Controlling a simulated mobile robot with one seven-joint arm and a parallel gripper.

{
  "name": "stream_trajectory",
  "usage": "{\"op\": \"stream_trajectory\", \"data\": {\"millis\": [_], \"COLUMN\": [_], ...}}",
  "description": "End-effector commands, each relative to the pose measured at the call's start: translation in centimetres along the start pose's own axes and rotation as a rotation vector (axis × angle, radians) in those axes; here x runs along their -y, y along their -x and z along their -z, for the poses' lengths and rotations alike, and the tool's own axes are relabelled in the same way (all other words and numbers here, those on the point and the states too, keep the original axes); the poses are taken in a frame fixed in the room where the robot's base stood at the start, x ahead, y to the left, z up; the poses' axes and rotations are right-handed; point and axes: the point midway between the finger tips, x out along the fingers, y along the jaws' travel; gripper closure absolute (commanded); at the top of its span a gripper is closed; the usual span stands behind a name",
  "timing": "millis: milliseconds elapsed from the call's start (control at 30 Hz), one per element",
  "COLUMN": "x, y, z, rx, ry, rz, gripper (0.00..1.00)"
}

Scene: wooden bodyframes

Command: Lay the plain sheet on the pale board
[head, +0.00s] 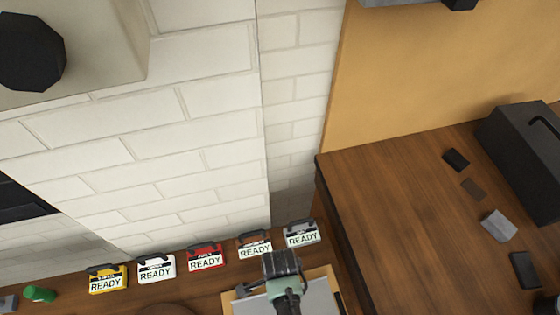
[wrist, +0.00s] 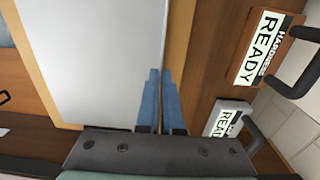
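The plain sheet (head: 311,301) is grey and flat. In the head view it lies over the pale board (head: 239,301), whose tan border shows around it. In the wrist view the sheet (wrist: 95,55) fills the upper left, with strips of the pale board (wrist: 179,30) along its sides. My gripper (head: 287,300) is over the sheet in the head view. In the wrist view my gripper's blue fingers (wrist: 160,74) are close together at the sheet's right edge, with a narrow gap. I cannot tell whether they pinch that edge or touch the sheet.
Several READY-labelled padlocks stand along the wall, including a red one (head: 206,257) and a brown one (head: 254,245); a grey one (wrist: 228,118) is close to my gripper. A green object (head: 40,294) lies at the left. The right-hand table (head: 400,210) holds a black box (head: 525,150) and small flat pieces.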

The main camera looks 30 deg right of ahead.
Motion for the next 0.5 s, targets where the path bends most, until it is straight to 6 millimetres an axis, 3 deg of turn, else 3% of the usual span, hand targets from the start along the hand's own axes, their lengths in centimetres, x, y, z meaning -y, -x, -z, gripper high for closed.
{"op": "stream_trajectory", "data": {"millis": [67,300,500], "x": [0.04,0.01,-0.01], "y": [0.06,0.04,0.01], "z": [0.0,-0.01,-0.01], "rx": [0.0,0.0,0.0], "ry": [0.0,0.0,0.0], "rz": [0.0,0.0,0.0], "gripper": [1.0,0.62,0.62]}}
